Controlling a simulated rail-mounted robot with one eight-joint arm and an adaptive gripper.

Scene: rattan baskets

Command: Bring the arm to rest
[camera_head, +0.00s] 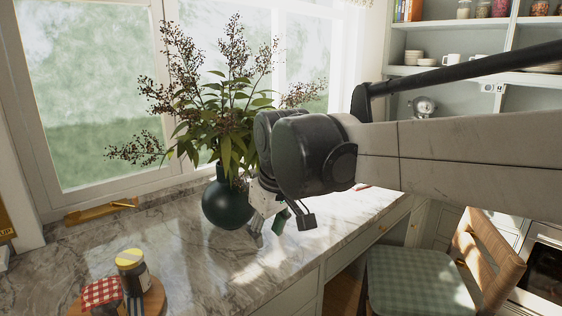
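My gripper (280,225) hangs from my arm near the middle of the view, over the marble counter (185,270), with its fingers pointing down. Its fingers are spread apart. A small dark green piece (281,220) shows between them, and I cannot tell whether it is part of the gripper or a separate thing. My arm reaches in from the right edge, with its dark wrist in front of the plant. The gripper is just right of a dark green vase (223,203), and I cannot tell the gap between them.
The vase holds tall leafy stems with dark berries (232,125). A chair (420,280) is at the right, below shelves (465,22). Windows are behind.

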